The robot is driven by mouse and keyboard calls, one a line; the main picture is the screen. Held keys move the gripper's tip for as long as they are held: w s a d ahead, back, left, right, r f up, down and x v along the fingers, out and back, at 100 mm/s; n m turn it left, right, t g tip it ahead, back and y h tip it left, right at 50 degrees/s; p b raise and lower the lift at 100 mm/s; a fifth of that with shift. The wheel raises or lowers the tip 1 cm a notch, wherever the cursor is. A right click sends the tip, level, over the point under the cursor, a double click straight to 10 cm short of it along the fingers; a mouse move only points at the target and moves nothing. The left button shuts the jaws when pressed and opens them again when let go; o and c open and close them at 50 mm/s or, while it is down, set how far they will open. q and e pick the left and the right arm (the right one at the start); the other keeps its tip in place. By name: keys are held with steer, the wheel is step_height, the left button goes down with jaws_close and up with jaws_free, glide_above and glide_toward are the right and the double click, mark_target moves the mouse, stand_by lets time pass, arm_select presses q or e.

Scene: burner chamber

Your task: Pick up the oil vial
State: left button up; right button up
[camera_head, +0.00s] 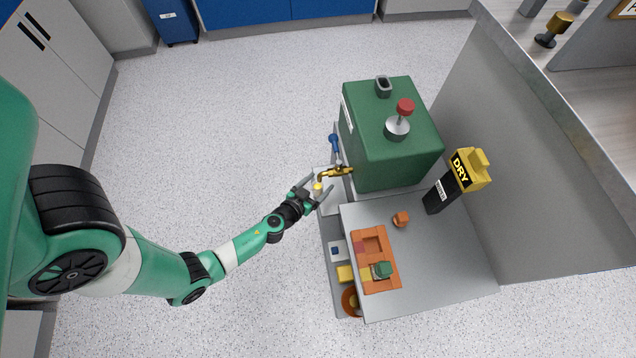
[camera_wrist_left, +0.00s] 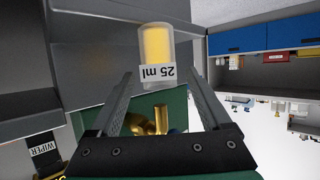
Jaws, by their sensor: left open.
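The oil vial (camera_wrist_left: 157,48) is a clear cylinder with yellow contents and a "25 ml" label. In the left wrist view it stands just past and between the fingertips, with space on both sides. In the head view only its small yellow top (camera_head: 318,186) shows, by the brass tap (camera_head: 336,172) of the green machine. My left gripper (camera_head: 319,188) is open, its two fingers spread around the vial's spot; they also show in the wrist view (camera_wrist_left: 160,76). I cannot tell whether the vial is fully between the fingers. My right gripper is not in view.
The green machine (camera_head: 380,150) with a red knob stands close behind the vial. A grey table (camera_head: 455,265) holds an orange tray (camera_head: 383,284), an orange piece (camera_head: 401,220) and a black and yellow "DRY" box (camera_head: 455,185). A blue-handled valve (camera_head: 335,143) is near the tap. Floor on the left is clear.

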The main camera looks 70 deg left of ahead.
arm_select(q)
steer(key=shift+s, duration=0.2)
steer(key=shift+c, duration=0.7)
jaws_close()
